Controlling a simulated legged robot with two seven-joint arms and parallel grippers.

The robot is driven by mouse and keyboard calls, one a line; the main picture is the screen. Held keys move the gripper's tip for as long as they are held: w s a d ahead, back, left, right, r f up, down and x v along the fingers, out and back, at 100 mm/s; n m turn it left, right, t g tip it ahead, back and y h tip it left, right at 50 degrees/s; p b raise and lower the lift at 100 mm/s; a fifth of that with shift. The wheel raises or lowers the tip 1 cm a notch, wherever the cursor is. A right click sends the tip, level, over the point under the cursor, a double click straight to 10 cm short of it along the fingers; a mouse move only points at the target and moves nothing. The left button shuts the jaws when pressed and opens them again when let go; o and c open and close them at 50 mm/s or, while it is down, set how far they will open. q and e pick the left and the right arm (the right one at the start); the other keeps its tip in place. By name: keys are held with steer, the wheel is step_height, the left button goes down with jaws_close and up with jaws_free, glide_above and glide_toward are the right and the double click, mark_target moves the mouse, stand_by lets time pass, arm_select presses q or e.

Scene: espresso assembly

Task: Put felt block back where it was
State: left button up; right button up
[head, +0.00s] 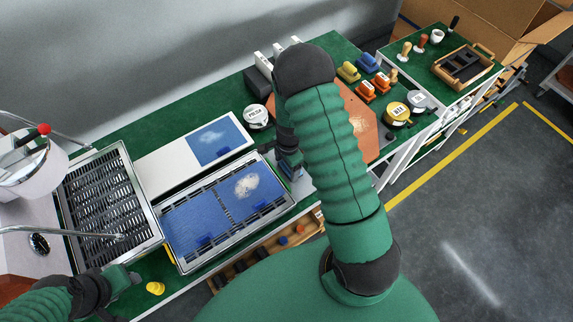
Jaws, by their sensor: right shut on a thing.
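My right gripper (291,163) is at the right end of the metal-framed tray with blue mats (185,218), partly hidden by my own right arm. It is shut on a small block, taken to be the felt block (297,174), of which only a little grey-blue shows low by the fingers. I cannot tell whether the block touches the surface below. My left gripper (128,279) is at the lower left, near the counter's front edge; its fingers are too small to read.
A slatted drip tray (108,205) and a white machine stand at left. A white board with a blue patch (215,143) lies behind the mats. Orange (366,92), yellow (348,71) and blue-handled blocks stand at right by an orange-brown mat (362,125). A yellow piece (155,288) is beside my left gripper.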

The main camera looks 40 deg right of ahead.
mark_target(288, 171)
steer(key=o, duration=1.8)
steer(key=shift+c, duration=0.2)
steer(key=shift+r, duration=0.15)
step_height(288, 171, up, 12)
steer(key=f, duration=0.1)
steer(key=s+a+r+n+t, duration=0.1)
steer(key=s+a+r+n, duration=0.3)
steer(key=a+n, duration=0.3)
steer(key=s+a+r+n+t, duration=0.1)
steer(key=s+a+r+n, duration=0.2)
steer(key=a+n, duration=0.4)
steer(key=n, duration=0.5)
steer(key=shift+s+r, duration=0.35)
steer(key=shift+r, duration=0.05)
